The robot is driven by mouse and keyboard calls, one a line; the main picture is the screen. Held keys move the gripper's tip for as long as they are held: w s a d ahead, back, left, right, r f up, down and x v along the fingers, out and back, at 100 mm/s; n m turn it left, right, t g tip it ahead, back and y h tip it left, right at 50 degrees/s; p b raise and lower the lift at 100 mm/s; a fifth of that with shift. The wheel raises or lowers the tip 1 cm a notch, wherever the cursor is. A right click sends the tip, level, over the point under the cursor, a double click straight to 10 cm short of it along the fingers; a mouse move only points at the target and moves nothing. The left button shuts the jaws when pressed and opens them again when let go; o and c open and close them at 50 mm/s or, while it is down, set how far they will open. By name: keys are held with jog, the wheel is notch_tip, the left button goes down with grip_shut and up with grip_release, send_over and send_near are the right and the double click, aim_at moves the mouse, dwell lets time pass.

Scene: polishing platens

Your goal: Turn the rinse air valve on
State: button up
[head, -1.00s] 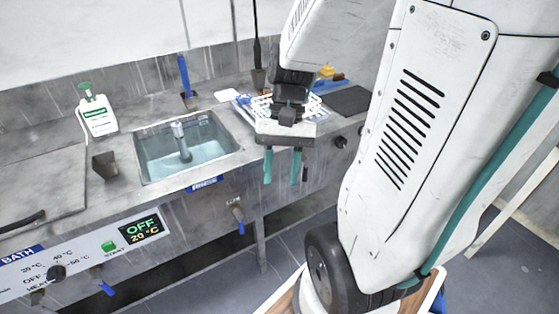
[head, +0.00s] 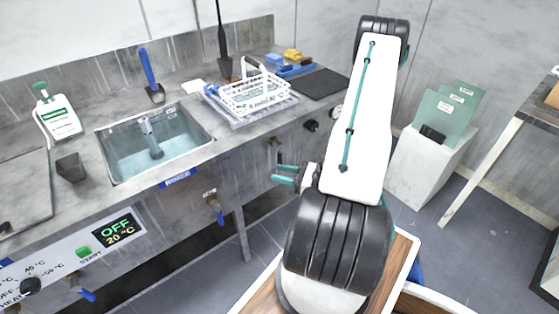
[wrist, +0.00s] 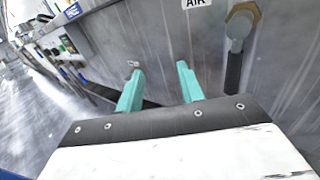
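My gripper (head: 285,174) is open and empty in front of the bench's front panel, below counter height. In the wrist view its two teal fingers (wrist: 160,75) are apart, with only the grey panel behind. A partly cut-off label reading AIR (wrist: 196,3) is at the top of that view. Right of the fingers and apart from them is a brass hexagonal fitting (wrist: 241,20) with a dark stem or hose (wrist: 233,70) below it; I cannot tell whether this is the valve's handle. The fitting also appears small in the head view (head: 274,142).
A blue-handled valve (head: 219,212) is below the sink (head: 155,146); another blue handle (head: 87,294) is at the bath panel. A black knob (head: 310,126) is right of the fitting. A white basket (head: 255,92) stands on the counter. A bench leg (head: 242,235) stands left of my gripper.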

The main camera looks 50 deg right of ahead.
aim_at(280, 160)
jog(key=d+f+m+t+h, duration=0.1)
jog(key=d+f+m+h, duration=0.3)
jog(key=d+h, duration=0.3)
jog(key=w, duration=0.7)
jog(key=shift+w+d, duration=0.3)
jog(key=shift+d, duration=0.1)
grip_shut()
